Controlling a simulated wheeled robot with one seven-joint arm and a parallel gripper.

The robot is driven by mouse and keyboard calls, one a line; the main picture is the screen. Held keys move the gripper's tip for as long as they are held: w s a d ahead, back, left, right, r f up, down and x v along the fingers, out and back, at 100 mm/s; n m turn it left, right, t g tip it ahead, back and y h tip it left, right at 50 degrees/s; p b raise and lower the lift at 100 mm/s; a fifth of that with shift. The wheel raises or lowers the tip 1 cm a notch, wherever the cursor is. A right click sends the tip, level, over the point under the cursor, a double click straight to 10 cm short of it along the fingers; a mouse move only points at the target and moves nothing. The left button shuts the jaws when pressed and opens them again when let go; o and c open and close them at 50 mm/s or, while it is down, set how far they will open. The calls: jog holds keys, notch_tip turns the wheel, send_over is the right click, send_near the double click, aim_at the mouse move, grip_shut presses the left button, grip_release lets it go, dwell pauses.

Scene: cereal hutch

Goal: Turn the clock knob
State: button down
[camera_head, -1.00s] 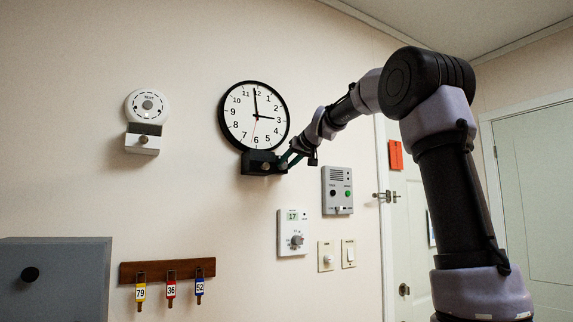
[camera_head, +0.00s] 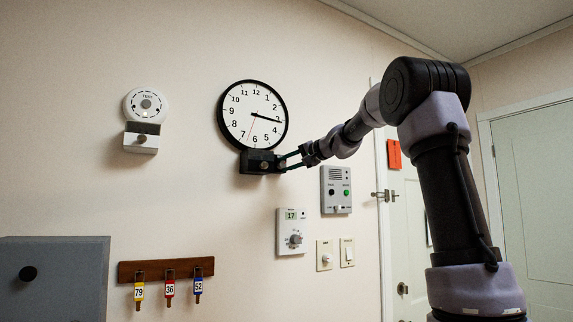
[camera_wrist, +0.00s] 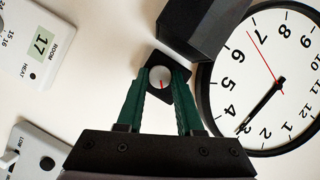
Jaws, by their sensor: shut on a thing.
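The round wall clock (camera_head: 253,113) has a black rim and a white face. Both black hands point near 3 in the head view. A black box (camera_head: 258,161) sits under it. In the wrist view the clock (camera_wrist: 275,88) is at the right. The clock knob (camera_wrist: 160,78), pale grey with a red mark, sits at the end of the dark box (camera_wrist: 197,28). My gripper (camera_wrist: 160,80) is shut on the knob, its green fingers on either side. In the head view my gripper (camera_head: 283,161) reaches the box's right end, where the knob is hard to make out.
Below right are an intercom panel (camera_head: 336,190), a thermostat (camera_head: 292,231) and two small switches. A white round detector (camera_head: 146,104) is at the left. A key rack (camera_head: 166,270) and a grey cabinet (camera_head: 60,280) are lower left. A door stands at the right.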

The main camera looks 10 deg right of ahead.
jog(key=shift+f+m+y, duration=0.1)
jog(key=shift+m+y, duration=0.4)
jog(key=shift+m, duration=0.4)
jog(key=c, duration=0.5)
grip_release()
jog(key=shift+c, duration=0.2)
jog(key=v, duration=1.1)
jog(key=shift+f, duration=0.15)
jog(key=shift+a, duration=0.1)
